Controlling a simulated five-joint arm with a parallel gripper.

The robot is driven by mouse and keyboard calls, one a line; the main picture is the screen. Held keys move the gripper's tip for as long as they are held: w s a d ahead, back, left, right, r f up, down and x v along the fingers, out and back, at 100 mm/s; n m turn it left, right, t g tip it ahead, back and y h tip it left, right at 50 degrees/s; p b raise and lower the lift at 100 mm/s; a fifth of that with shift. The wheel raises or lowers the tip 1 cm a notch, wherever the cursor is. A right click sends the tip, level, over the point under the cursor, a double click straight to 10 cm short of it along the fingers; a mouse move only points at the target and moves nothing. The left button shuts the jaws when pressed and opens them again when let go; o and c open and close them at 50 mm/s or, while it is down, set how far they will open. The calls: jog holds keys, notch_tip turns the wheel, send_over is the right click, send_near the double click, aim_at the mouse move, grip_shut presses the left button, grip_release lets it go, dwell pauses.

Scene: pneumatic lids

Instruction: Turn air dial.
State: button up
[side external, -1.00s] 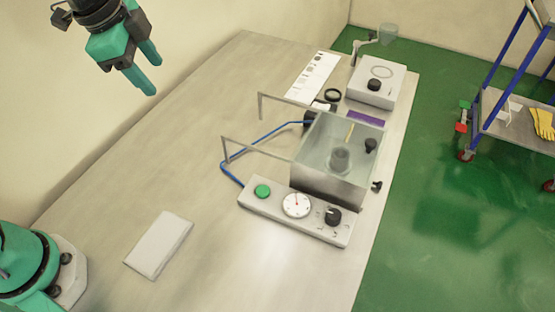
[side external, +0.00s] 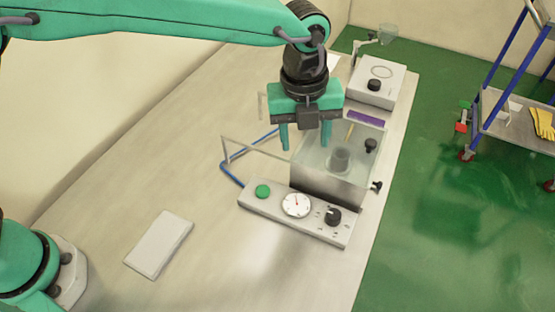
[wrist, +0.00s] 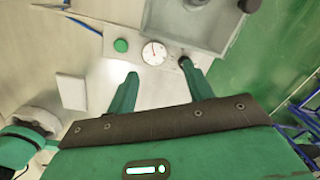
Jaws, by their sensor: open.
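The air dial, a black knob (side external: 333,216), sits at the right end of a pale control panel (side external: 265,213), beside a round white gauge (side external: 296,205) and a green button (side external: 262,191). In the wrist view the black knob (wrist: 184,61) shows just above the right fingertip, partly near its edge; the gauge (wrist: 154,53) is between the fingers. My gripper (side external: 305,148) is open and empty, pointing down above the clear lidded box (side external: 338,160), behind the panel in the side view. Its fingers (wrist: 165,82) are apart and hold nothing.
A blue hose (side external: 232,174) and thin metal bars (side external: 258,148) stand left of the box. A white device (side external: 377,80) is at the back right. A white pad (side external: 159,244) lies front left.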

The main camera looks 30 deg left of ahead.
aim_at(334, 214)
jog(key=s+d+f+m, duration=0.1)
jog(key=d+f+m, duration=0.1)
jog(key=d, duration=0.1)
jog(key=s+d+f+m, duration=0.1)
jog(key=d+f+m, duration=0.1)
jog(key=s+d+f+m, duration=0.1)
jog(key=d+f, duration=0.2)
jog(key=shift+d+m+g+y, duration=0.3)
jog(key=shift+d+m, duration=0.05)
jog(key=shift+m, duration=0.05)
jog(key=shift+f, duration=3.85)
jog(key=c, duration=1)
